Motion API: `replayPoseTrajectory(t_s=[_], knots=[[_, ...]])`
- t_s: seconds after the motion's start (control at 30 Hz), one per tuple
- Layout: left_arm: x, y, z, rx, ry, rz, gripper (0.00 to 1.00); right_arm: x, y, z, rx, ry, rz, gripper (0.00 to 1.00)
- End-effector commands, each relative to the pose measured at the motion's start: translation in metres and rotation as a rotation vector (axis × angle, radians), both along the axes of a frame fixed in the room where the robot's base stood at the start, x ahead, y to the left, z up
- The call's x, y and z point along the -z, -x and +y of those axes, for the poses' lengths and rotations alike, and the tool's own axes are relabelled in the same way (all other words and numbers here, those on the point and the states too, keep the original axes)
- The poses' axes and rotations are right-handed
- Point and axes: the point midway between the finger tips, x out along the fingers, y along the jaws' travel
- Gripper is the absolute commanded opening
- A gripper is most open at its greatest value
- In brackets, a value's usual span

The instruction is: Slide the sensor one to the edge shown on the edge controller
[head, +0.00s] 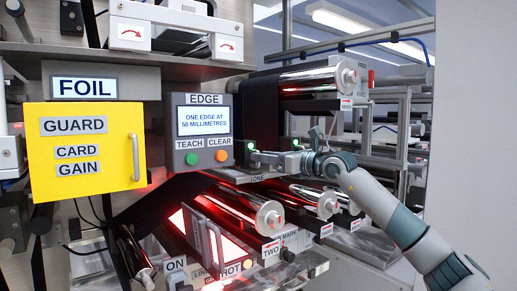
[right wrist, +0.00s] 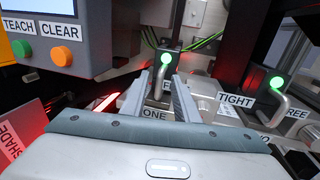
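The grey edge controller (head: 203,133) has a screen reading "ONE EDGE AT 50 MILLIMETRES", a green TEACH button and an orange CLEAR button. Sensor one (head: 252,157) is right of it, above the label ONE, with a lit green lamp. In the right wrist view, sensor one (right wrist: 164,65) shows its curved metal handle and green lamp straight ahead. My right gripper (right wrist: 159,95) is open, its fingers on either side of that handle; whether they touch it I cannot tell. In the head view my right gripper (head: 285,160) reaches in from the right. My left gripper is not in view.
A second handle with a green lamp (right wrist: 277,85) stands to the right, near the labels TIGHT and FREE. A yellow guard box (head: 85,150) is at left. Shiny rollers (head: 265,215) and a red-lit panel lie below the arm.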

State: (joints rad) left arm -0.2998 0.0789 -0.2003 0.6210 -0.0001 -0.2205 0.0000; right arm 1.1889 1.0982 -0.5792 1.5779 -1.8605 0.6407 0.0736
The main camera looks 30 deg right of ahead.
Motion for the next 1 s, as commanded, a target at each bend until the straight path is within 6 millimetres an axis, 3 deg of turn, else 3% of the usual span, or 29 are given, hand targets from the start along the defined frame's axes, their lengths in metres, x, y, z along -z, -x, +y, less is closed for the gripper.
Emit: replayPoseTrajectory(t_s=[0.23,0.6,0.73,1.0], knots=[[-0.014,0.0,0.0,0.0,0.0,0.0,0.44,-0.002,-0.023,0.006,0.0,-0.001,-0.001,0.28],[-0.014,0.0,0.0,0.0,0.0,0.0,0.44,0.0,-0.026,0.007,0.0,0.0,0.0,0.28],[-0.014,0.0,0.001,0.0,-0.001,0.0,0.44,0.0,-0.026,0.007,0.0,0.0,0.0,0.0],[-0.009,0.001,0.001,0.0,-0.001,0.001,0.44,0.002,-0.023,0.008,-0.002,0.001,-0.001,0.0]])
